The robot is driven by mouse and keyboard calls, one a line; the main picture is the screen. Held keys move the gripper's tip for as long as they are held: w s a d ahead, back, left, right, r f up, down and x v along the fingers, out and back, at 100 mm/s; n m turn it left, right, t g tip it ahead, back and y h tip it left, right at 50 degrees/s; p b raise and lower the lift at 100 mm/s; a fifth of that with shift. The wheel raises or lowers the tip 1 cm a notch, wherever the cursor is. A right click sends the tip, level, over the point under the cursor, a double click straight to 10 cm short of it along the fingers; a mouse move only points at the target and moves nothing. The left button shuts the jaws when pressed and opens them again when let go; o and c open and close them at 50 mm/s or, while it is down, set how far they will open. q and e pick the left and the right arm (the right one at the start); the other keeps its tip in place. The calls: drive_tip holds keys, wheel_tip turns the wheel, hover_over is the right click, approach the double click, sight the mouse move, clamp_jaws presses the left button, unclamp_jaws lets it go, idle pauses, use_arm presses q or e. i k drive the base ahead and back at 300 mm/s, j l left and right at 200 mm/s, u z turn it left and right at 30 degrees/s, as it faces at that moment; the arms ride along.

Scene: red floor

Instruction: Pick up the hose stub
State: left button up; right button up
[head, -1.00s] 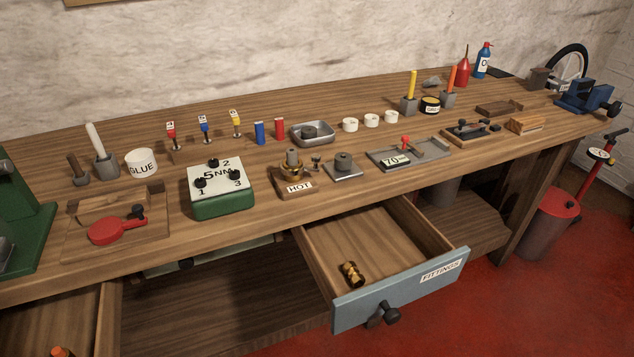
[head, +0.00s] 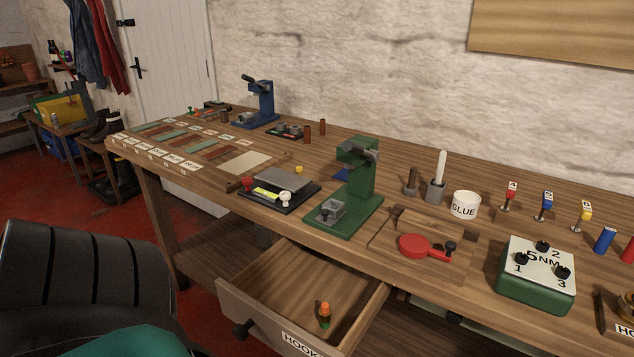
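I cannot make out for sure which thing is the hose stub. A small orange-topped piece with a green lower part (head: 325,314) stands in the open drawer (head: 270,284) labelled with a word starting HOOK. Two short dark reddish-brown cylinders, one (head: 322,127) behind the other (head: 307,134), stand on the bench right of the blue press (head: 262,103). Neither of my grippers shows in the head view.
The wooden bench (head: 330,152) holds a green press (head: 355,185), a black tray stand (head: 280,190), a red round-headed tool (head: 415,246), a glue pot (head: 466,204) and a green 5NM box (head: 536,275). A large black ribbed form covers the lower left.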

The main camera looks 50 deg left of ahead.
sight(325, 311)
drive_tip(key=i+j+u, duration=0.1)
drive_tip(key=u, duration=1.5)
drive_tip(key=j, duration=1.15)
drive_tip(key=k+u, duration=0.05)
